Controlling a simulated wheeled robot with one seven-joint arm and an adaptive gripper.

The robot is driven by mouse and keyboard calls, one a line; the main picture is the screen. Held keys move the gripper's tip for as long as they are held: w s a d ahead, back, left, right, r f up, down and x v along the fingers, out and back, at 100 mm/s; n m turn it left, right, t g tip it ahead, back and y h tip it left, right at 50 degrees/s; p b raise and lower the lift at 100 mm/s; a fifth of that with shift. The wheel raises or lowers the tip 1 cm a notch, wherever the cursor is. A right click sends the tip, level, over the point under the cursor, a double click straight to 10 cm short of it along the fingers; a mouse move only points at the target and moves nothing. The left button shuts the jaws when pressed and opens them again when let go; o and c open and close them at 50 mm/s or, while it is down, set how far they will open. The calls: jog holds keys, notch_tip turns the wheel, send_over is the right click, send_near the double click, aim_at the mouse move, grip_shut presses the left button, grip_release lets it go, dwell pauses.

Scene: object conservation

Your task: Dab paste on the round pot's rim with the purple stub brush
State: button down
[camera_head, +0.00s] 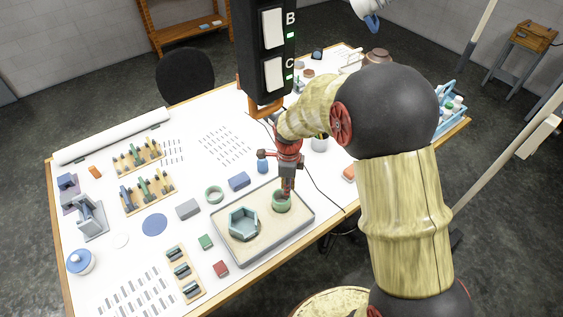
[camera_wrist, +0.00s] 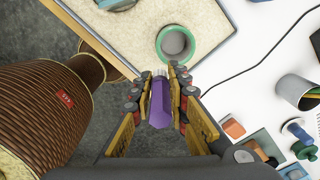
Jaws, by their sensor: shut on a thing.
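The round pot (camera_head: 281,206) is green and stands upright at the right end of a shallow sand-coloured tray (camera_head: 229,259). In the wrist view the round pot (camera_wrist: 163,47) shows its green rim and grey inside. My gripper (camera_head: 287,192) is just above the pot in the head view. In the wrist view my gripper (camera_wrist: 160,82) is shut on the purple stub brush (camera_wrist: 160,105), whose pale bristles point toward the pot's near rim. The bristles appear just short of the rim; I cannot tell whether they touch. The brush is hidden in the head view.
A hexagonal pot (camera_head: 233,218) stands in the tray left of the round pot. A cup (camera_wrist: 292,90) stands to the right.

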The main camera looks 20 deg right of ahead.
aim_at(286, 203)
jog(key=shift+w+r, duration=0.2)
jog(key=shift+r, duration=0.1)
jog(key=shift+w+f+m, duration=0.15)
jog(key=shift+f+m, duration=0.05)
jog(key=shift+m, duration=0.1)
jog(key=shift+f+b, duration=1.8)
jog(key=shift+f, duration=1.15)
jog(key=shift+f+b, duration=0.45)
jog(key=shift+f, duration=0.25)
jog(key=shift+r, duration=0.1)
jog(key=shift+r+p, duration=0.45)
jog(key=shift+r, duration=0.2)
jog(key=shift+w+d+f, duration=0.1)
jog(key=shift+w+d, duration=0.05)
jog(key=shift+w, duration=0.75)
jog(key=shift+w+d, duration=0.2)
jog(key=shift+w, duration=0.7)
jog(key=shift+w+d+f, duration=0.1)
jog(key=shift+w+d, duration=0.05)
jog(key=shift+w, duration=0.75)
